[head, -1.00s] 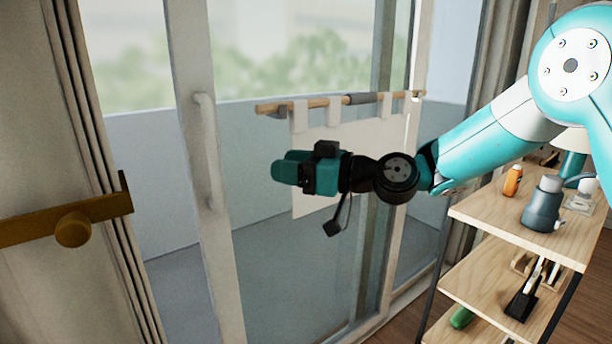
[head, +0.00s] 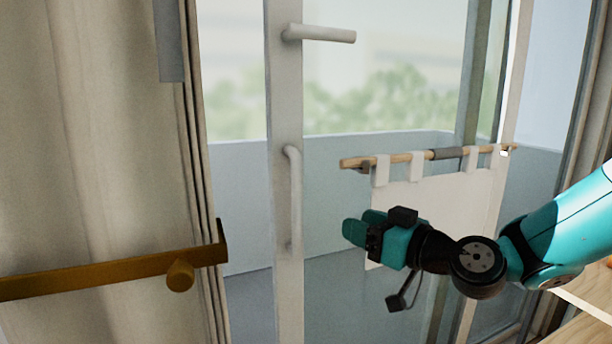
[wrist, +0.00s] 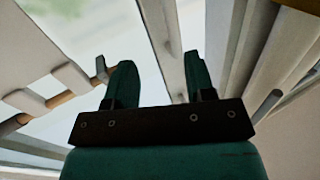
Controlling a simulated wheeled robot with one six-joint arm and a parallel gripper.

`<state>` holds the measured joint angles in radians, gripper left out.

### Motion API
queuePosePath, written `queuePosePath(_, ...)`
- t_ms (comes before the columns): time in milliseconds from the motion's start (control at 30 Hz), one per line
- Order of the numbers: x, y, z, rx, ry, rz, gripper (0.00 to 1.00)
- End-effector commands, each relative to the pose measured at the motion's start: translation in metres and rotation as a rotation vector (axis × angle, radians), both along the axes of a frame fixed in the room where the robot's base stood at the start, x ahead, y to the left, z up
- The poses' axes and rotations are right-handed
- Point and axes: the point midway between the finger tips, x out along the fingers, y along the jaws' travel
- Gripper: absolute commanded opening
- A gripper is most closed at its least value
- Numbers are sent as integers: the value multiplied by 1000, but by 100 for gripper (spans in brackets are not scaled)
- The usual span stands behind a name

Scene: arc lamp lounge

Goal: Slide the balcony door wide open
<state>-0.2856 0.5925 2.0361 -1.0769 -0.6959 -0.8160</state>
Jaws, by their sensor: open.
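The balcony door is a glass panel with a white upright stile (head: 285,110), left of centre in the head view. A vertical white pull handle (head: 294,205) is fixed on the stile, and a pale lever-like bar (head: 325,34) sticks out higher up. My gripper (head: 360,226) is to the right of the pull handle in the picture, apart from it, pointing left. In the wrist view my gripper (wrist: 156,75) has its two teal fingers spread with nothing held. A pale upright strip shows between them; I cannot tell whether it is the stile.
A beige curtain (head: 100,150) hangs at the left, with a brass rod and knob (head: 180,275) in front of it. A wooden pole with a white hanging cloth (head: 440,205) is behind my gripper in the picture. A wooden shelf (head: 590,290) stands at lower right.

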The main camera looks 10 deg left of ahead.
Motion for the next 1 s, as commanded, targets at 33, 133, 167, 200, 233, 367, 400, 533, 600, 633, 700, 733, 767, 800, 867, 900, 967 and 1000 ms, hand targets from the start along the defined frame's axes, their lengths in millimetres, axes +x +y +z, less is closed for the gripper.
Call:
queuePosePath(33,-11,10,20,-6,8,-36,50)
queuePosePath(133,-26,19,24,-19,-6,-118,50)
queuePosePath(167,-30,20,24,-24,-14,-137,50)
queuePosePath(200,-34,21,25,-27,-24,-159,50)
queuePosePath(233,-37,22,25,-29,-29,-172,50)
queuePosePath(367,-41,24,25,-35,-46,-200,50)
queuePosePath(400,-39,26,24,-35,-47,-201,50)
queuePosePath(533,-28,38,27,-35,-47,-200,50)
queuePosePath(600,-19,48,28,-34,-49,-200,50)
queuePosePath(633,-15,53,29,-35,-49,-199,50)
queuePosePath(700,-4,65,29,-34,-49,-199,50)
queuePosePath(733,0,70,29,-34,-49,-198,50)
queuePosePath(767,5,75,28,-34,-49,-197,50)
queuePosePath(800,11,82,28,-33,-50,-198,50)
queuePosePath(867,21,92,27,-33,-50,-198,50)
queuePosePath(900,27,98,26,-33,-50,-198,50)
queuePosePath(967,36,108,26,-33,-50,-199,50)
queuePosePath(1000,41,114,25,-32,-50,-199,50)
